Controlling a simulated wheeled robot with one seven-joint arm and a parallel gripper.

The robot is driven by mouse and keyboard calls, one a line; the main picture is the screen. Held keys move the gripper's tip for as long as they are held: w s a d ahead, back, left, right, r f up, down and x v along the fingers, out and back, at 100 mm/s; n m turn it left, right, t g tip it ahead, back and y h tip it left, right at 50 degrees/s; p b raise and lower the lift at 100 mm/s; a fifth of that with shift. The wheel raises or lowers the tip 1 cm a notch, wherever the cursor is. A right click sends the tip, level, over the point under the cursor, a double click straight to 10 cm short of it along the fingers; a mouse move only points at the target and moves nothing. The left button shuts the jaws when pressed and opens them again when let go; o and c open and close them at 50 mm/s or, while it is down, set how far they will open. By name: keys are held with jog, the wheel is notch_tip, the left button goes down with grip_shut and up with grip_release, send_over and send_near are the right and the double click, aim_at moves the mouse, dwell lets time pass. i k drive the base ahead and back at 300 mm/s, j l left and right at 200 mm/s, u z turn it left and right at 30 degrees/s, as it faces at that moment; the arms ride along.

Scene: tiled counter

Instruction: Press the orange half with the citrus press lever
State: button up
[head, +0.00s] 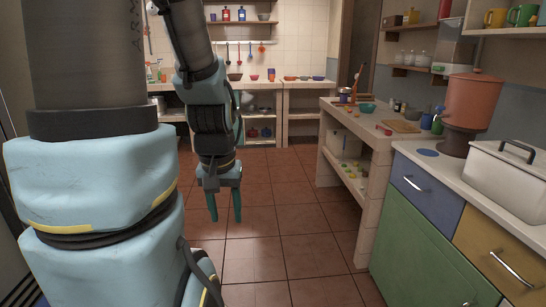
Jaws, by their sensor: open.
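My gripper (226,219) hangs in mid-air over the tiled floor, pointing down, with its two teal fingers apart and nothing between them. It is well away from the tiled counter (375,148) on the right. A tall, thin orange-brown upright (357,78) stands at that counter's far end. It may be the citrus press lever, but it is too small to be sure. I cannot make out an orange half. A small red object (384,130) lies near the counter's front edge.
A teal bowl (367,108) and a wooden board (405,127) are on the tiled counter. Small coloured items lie on its lower shelf (346,172). Nearer right, a cabinet (425,235) bears a terracotta-coloured container (474,100) and a white box (510,178). The floor (275,225) between is clear.

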aim_at(357, 76)
jog(key=i+z, duration=0.15)
jog(key=i, duration=0.5)
jog(key=i+j+z, duration=0.1)
jog(key=i, duration=0.6)
jog(key=i+j+z, duration=0.15)
jog(key=i, duration=0.5)
